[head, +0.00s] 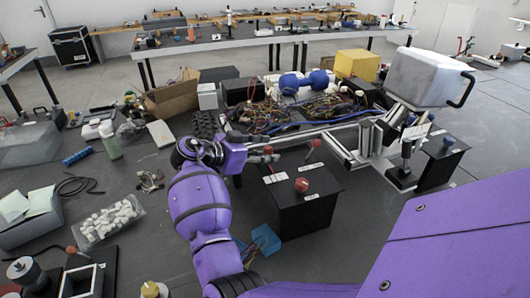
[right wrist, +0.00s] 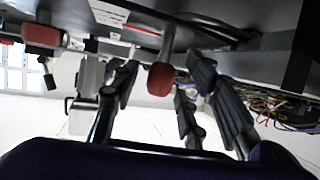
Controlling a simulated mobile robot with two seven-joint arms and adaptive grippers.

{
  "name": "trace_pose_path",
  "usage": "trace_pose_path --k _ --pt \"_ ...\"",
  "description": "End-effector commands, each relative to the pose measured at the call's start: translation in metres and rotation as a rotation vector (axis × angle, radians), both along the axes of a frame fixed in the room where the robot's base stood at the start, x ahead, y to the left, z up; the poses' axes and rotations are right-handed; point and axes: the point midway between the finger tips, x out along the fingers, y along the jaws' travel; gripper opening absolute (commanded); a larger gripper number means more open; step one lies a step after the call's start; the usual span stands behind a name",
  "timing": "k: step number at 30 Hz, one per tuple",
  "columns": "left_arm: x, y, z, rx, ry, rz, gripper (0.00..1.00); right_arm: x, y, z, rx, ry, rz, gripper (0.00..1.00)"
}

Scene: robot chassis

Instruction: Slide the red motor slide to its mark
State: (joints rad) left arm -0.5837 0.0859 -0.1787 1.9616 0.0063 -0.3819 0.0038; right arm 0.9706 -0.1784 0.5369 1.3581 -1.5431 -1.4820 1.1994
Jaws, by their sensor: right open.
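Several red knobs stand on black boxes, and I cannot tell for sure which one is the motor slide. In the head view one red knob (head: 302,185) is on the front black box (head: 308,218). Another red knob (head: 314,143) on a stem is just behind. My right gripper (head: 270,157) reaches in from the left behind that box, close to a small red knob (head: 268,149). In the right wrist view a red knob (right wrist: 160,79) on a grey stem lies between the open fingers (right wrist: 160,85), with no clear contact. No mark can be made out. My left gripper is out of view.
A second red knob (right wrist: 40,36) shows at the left of the right wrist view. A metal rail (head: 325,127), tangled wires (head: 265,118) and a white canister (head: 425,78) are beyond. A blue connector (head: 265,240) lies by the front box. Purple panels of mine fill the lower right.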

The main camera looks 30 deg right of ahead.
Motion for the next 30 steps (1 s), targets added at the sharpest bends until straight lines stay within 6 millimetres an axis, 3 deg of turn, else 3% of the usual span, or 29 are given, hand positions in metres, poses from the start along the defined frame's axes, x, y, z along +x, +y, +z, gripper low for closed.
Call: trace_pose_path --k 2,11,30 --pt "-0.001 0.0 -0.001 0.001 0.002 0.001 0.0 0.0 0.0 0.0 0.0 0.0 0.0 0.41" --pt "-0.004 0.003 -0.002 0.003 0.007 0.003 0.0 0.0 0.0 0.0 0.0 0.0 0.0 0.01" --pt "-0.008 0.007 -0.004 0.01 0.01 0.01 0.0 -0.004 -0.016 0.001 -0.002 0.001 -0.002 0.0"
